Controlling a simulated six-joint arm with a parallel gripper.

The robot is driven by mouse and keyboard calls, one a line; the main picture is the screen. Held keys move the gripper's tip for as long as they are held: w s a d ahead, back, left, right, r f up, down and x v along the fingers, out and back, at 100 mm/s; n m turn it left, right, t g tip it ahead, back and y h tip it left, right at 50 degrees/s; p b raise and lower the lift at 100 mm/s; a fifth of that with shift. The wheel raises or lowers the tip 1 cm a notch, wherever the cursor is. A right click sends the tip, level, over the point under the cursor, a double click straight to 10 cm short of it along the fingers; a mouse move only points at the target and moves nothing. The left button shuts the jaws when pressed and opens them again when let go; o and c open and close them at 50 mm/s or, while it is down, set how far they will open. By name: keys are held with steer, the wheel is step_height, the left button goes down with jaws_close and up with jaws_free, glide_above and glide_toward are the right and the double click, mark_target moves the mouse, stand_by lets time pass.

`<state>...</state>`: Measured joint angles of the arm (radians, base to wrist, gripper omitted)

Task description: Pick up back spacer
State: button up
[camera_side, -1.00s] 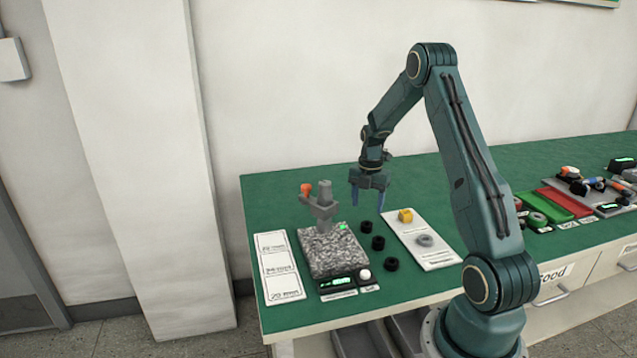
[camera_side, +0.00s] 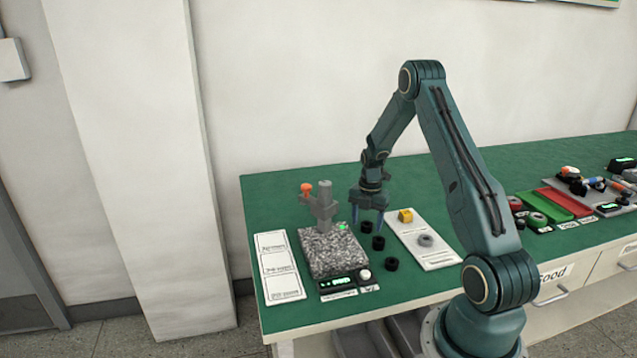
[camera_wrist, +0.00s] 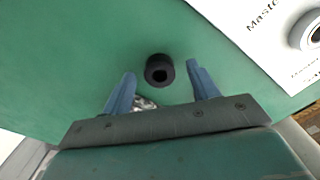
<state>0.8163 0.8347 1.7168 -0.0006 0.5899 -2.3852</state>
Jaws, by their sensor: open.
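The back spacer (camera_side: 366,227) is a short black ring on the green table, the farthest of a row of 3 black rings. In the wrist view a black spacer (camera_wrist: 159,70) with a dark centre hole lies just beyond and between my fingertips. My gripper (camera_side: 368,222) is low over the back spacer, pointing down. Its two blue fingers are apart with nothing between them, as the wrist view (camera_wrist: 163,80) also shows. In the side view the fingers partly overlap the back spacer, so the remaining height is hard to tell.
The other spacers (camera_side: 378,243) (camera_side: 391,264) stand in front. A granite block with a grey gauge stand (camera_side: 324,205) is close on the left. A white card (camera_side: 436,254) with a yellow part (camera_side: 405,215) and a grey ring (camera_side: 425,240) lies on the right.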

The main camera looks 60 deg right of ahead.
mark_target(367, 224)
stand_by(0.5)
steer(key=c, duration=1.1)
steer(key=shift+r, duration=0.1)
step_height(367, 224, up, 20)
steer(key=shift+f, duration=0.15)
stand_by(0.5)
